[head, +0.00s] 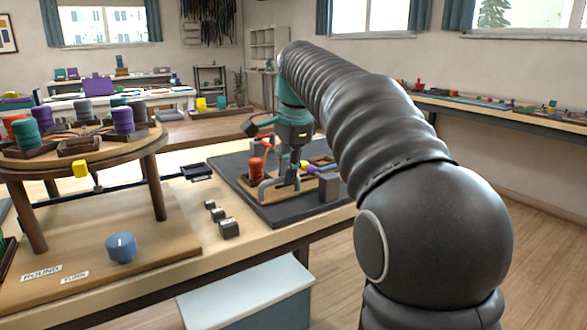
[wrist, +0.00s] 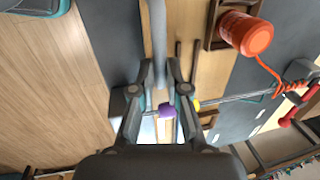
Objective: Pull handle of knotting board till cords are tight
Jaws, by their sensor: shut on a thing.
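The knotting board is a pale wooden board (head: 247,185) on a dark mat; it also shows in the wrist view (wrist: 205,75). A grey bar, which looks like its handle (head: 270,186), runs along its near side. In the wrist view the handle (wrist: 158,35) passes between the fingertips of my gripper (wrist: 160,72). My gripper (head: 293,182) is shut on it. A red-orange cord spool (head: 257,168) stands on the board, and its orange cord (wrist: 268,70) leads off in the wrist view. Purple (wrist: 166,109) and yellow pieces show beyond the fingers. I cannot tell how tight the cords are.
A grey block (head: 329,188) sits right of the gripper. Small metal weights (head: 228,228) lie on the bench to the left. A round wooden stand (head: 90,150) with several coloured spools and a blue knob (head: 121,248) stand further left. Below the bench is a pale-topped box (head: 245,290).

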